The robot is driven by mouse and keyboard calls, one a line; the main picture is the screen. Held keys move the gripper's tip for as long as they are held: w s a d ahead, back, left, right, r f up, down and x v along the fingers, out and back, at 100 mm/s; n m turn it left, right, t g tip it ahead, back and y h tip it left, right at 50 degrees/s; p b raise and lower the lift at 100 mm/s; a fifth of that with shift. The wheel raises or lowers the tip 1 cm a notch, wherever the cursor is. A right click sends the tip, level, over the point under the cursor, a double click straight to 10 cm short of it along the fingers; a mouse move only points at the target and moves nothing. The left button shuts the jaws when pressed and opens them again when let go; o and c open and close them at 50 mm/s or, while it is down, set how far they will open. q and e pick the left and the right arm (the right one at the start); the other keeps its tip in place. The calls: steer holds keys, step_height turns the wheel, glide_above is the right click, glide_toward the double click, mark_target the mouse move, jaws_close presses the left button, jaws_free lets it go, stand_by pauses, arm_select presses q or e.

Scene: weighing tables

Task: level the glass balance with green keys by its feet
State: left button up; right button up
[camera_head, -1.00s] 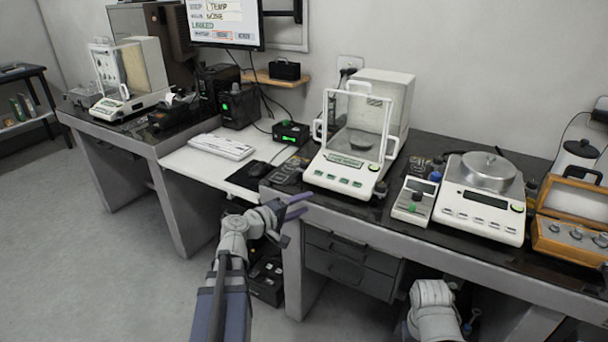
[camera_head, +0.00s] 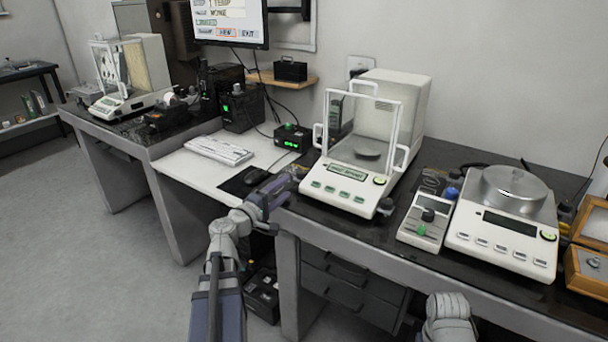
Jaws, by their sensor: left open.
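The glass balance with green keys (camera_head: 345,199) stands on the dark bench top in the middle, with its glass chamber (camera_head: 363,128) around a round pan (camera_head: 367,149). Its dark front right foot (camera_head: 385,207) shows at the front corner. Its front left foot cannot be made out behind my left gripper. My left gripper (camera_head: 292,178) is open, close to the balance's front left corner at bench-top height; I cannot tell whether it touches anything. My right forearm (camera_head: 447,318) shows at the bottom right, below the bench edge; its gripper is out of view.
A small control box (camera_head: 425,219) and a top-pan balance (camera_head: 505,232) stand right of the glass balance. A wooden weight box (camera_head: 588,272) is at the far right. A mouse (camera_head: 256,177) and keyboard (camera_head: 218,150) lie on the lower white desk. Another glass balance (camera_head: 128,85) stands far left.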

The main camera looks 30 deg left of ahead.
mark_target(298, 176)
arm_select(q)
steer(key=shift+w, duration=0.3)
steer(key=shift+w, duration=0.1)
steer(key=shift+w, duration=0.3)
steer(key=w, duration=0.7)
steer(key=shift+d, duration=0.3)
steer(key=shift+c, duration=0.2)
jaws_close()
